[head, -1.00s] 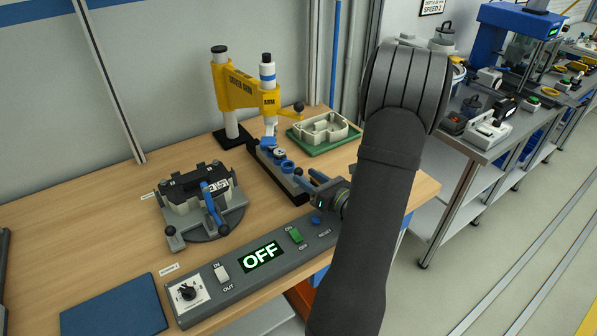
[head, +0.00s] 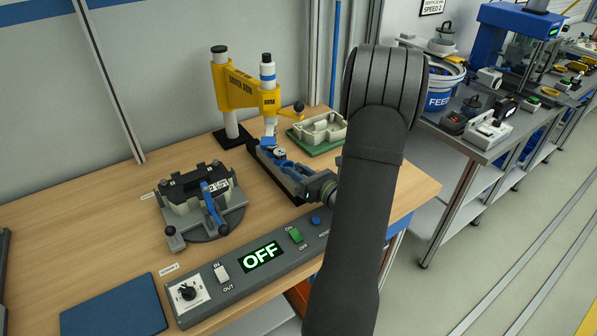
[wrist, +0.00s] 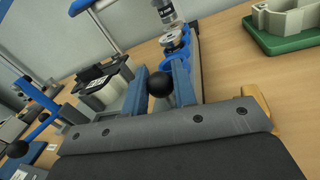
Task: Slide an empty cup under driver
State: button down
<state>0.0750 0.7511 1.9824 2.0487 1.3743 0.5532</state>
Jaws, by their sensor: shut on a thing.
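The driver (head: 268,95) stands upright on the yellow driver arm (head: 240,88), above the far end of a narrow black rail (head: 253,158). Its lower end also shows at the top of the wrist view (wrist: 167,12). A round piece with a grey top (head: 279,153) sits on the rail just below the driver, with blue parts around it; whether any cup is empty I cannot tell. My gripper (head: 289,173) reaches along the rail from the right. In the wrist view its blue fingers are shut on a black ball knob (wrist: 160,83). My gripper hides the rail's near part.
A control box with a green OFF display (head: 261,256) lies along the table's front. A grey fixture with a blue lever (head: 212,205) stands left of the rail. A green tray (head: 318,147) with a cream casting is behind right. Bare table lies between fixture and rail.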

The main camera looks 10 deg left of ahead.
aim_at(281, 152)
jog(key=x, duration=0.3)
jog(key=w+x, duration=0.1)
jog(key=x, duration=0.2)
jog(key=d+x, duration=0.1)
jog(key=x, duration=0.2)
jog(key=shift+w+r, duration=0.1)
jog(key=shift+w, duration=0.25)
jog(key=c, duration=1.2)
grip_release()
jog(key=shift+a, duration=0.1)
jog(key=v, duration=1.7)
jog(key=shift+s, duration=0.15)
